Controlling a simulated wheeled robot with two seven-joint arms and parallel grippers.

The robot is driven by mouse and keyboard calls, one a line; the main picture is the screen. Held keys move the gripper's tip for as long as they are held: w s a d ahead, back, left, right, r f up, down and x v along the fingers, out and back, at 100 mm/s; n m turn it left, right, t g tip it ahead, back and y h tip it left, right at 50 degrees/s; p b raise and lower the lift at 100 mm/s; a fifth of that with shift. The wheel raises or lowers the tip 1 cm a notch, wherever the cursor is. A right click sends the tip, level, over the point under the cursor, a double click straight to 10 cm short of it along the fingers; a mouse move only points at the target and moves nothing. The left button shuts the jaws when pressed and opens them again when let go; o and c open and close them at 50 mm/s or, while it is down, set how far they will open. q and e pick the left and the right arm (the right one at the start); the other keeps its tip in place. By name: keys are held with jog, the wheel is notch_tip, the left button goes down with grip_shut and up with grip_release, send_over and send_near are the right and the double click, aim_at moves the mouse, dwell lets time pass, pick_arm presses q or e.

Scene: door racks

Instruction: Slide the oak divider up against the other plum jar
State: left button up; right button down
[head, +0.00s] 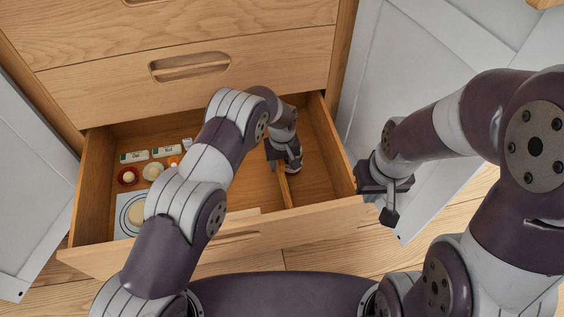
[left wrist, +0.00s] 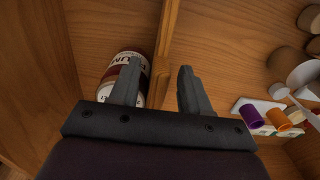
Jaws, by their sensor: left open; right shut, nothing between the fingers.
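The oak divider (head: 285,190) is a thin wooden board standing in the right part of the open drawer. In the left wrist view the divider (left wrist: 164,50) runs between the two fingers of my left gripper (left wrist: 160,70). My left gripper (head: 284,163) is open and low in the drawer. No second plum jar shows clearly. My right gripper (head: 385,190) is shut and empty, right of the drawer.
The left wrist view shows purple (left wrist: 249,115) and orange (left wrist: 278,119) spools. The drawer front (head: 130,258) bounds the near side.

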pick_arm(q)
notch_tip(320, 180, up, 12)
jog(key=p, duration=0.4)
jog(key=shift+p, duration=0.3)
